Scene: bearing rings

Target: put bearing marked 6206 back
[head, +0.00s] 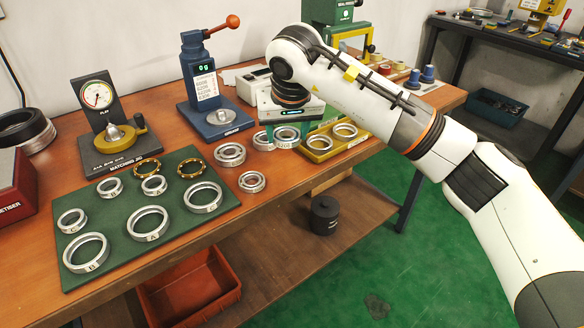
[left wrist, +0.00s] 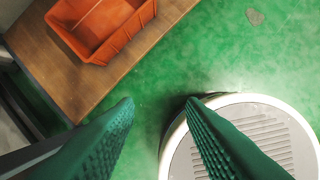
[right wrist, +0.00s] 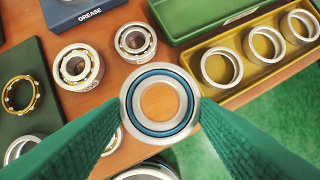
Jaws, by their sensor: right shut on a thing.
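My right gripper (right wrist: 160,108) is shut on a bearing (right wrist: 135,100), a steel ring with a blue seal, gripped across its outer rim. In the head view the held bearing (head: 287,134) is below my right wrist, just left of the yellow tray; its rim marking is too small to read surely. The yellow tray (right wrist: 237,95) with several plain steel rings lies to the right in the right wrist view, and also shows in the head view (head: 322,156). My left gripper (left wrist: 160,102) is open and empty above the green floor, outside the head view.
Loose bearings (head: 230,155) (head: 252,182) (head: 262,141) stand on the wooden bench between tray and green mat (head: 190,230). The mat holds several rings and two brass cages. A blue press (head: 205,85) stands behind. An orange bin (left wrist: 105,50) is below the bench.

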